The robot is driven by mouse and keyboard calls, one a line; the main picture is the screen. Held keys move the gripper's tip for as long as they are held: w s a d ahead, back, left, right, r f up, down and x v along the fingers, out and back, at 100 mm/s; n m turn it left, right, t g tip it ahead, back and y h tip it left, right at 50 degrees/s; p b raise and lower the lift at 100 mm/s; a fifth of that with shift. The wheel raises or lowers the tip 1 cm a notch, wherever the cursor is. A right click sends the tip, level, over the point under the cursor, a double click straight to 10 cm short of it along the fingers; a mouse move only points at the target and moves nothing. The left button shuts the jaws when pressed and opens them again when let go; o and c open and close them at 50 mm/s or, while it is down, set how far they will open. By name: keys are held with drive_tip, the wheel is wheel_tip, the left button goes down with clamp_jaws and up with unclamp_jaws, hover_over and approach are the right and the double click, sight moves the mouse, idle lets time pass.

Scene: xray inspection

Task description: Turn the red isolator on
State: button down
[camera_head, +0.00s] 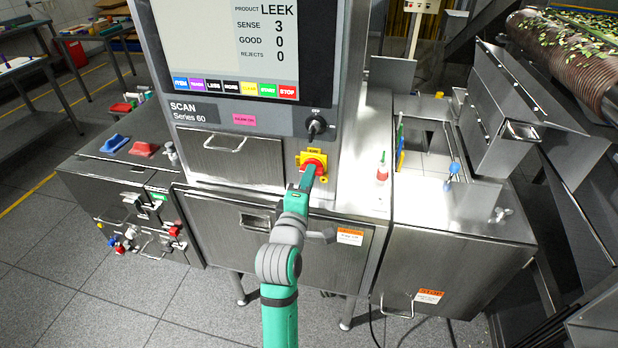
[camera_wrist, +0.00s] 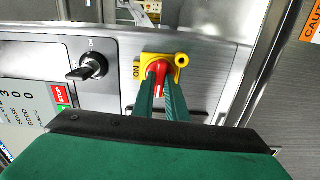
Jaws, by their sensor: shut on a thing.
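The red isolator is a red knob (camera_head: 314,165) on a yellow plate (camera_head: 304,158), on the front of the steel scan machine below the black key switch. In the wrist view the red knob (camera_wrist: 158,68) sits between my fingertips, and the yellow plate (camera_wrist: 182,72) shows the word ON at its left edge. My gripper (camera_head: 308,175) reaches up to the knob in the head view. In the wrist view its two green fingers (camera_wrist: 159,88) are shut on the red knob. The fingers hide part of the knob.
A black key switch (camera_head: 316,125) is above the isolator; it also shows in the wrist view (camera_wrist: 92,66). A screen (camera_head: 240,40) with coloured buttons is above left. A drawer handle (camera_head: 224,143) is to the left.

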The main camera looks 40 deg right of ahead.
drive_tip(key=shift+m, duration=8.6)
drive_tip(key=c, duration=1.8)
unclamp_jaws()
drive_tip(key=shift+o, duration=0.2)
drive_tip(key=shift+a, duration=0.15)
drive_tip(key=v, duration=1)
drive_tip(key=shift+s+a, duration=0.15)
drive_tip(key=shift+s, duration=0.2)
